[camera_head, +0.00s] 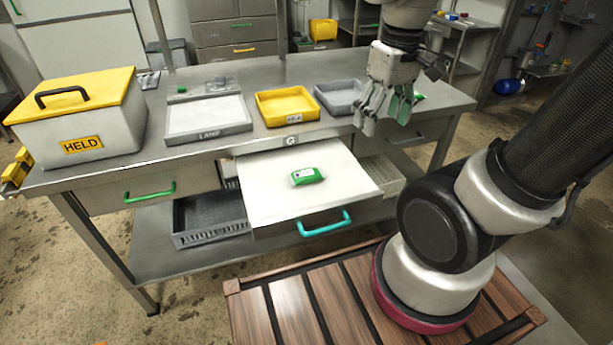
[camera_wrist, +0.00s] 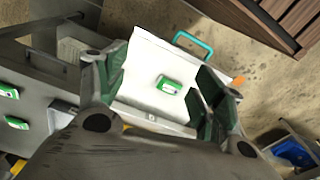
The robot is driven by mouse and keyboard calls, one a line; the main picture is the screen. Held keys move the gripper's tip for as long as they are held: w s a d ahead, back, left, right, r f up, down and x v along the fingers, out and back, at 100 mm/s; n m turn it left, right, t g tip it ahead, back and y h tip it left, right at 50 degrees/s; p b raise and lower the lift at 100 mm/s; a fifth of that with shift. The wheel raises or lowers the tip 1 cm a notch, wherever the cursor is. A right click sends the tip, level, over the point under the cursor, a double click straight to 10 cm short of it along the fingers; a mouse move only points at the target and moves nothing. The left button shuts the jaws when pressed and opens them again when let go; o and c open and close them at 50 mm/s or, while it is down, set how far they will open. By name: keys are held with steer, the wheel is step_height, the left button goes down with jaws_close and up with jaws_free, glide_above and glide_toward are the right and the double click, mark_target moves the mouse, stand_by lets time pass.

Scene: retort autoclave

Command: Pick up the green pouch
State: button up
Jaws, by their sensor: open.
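A green pouch (camera_head: 307,177) with a white label lies flat on the white top surface (camera_head: 262,205) of the pulled-out drawer. The pouch also shows in the wrist view (camera_wrist: 168,84), seen between my fingers and beyond them. My gripper (camera_head: 388,108) is open and empty, above the table's front right part, up and to the right of the pouch. Its green-padded fingers stand wide apart in the wrist view (camera_wrist: 157,78). Two more green-and-white packs, an upper one (camera_wrist: 9,90) and a lower one (camera_wrist: 16,123), lie at the left of the wrist view.
The drawer has a cyan handle (camera_head: 325,224). The drawer's surface around the pouch is clear.

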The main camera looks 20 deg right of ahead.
steer(key=w+a+f+n+g, duration=0.1)
steer(key=w+a+f+n, duration=0.3)
steer(key=f, duration=0.2)
steer(key=w+a+f+n+g, duration=0.1)
steer(key=w+a+f+n, duration=0.35)
steer(key=f, duration=0.25)
steer(key=n, duration=0.5)
glide_above(307, 172)
steer(key=s, duration=0.1)
steer(key=shift+s+f+t, duration=0.1)
steer(key=shift+f+t, duration=0.3)
steer(key=shift+f, duration=0.45)
steer(key=shift+w+a+n, duration=0.25)
steer(key=shift+w+n, duration=0.2)
steer(key=shift+n, duration=0.5)
steer(key=shift+f, duration=0.25)
step_height(307, 172, down, 7)
steer(key=shift+w+d+f, duration=0.1)
steer(key=shift+d+f, duration=0.05)
steer(key=c, duration=1.2)
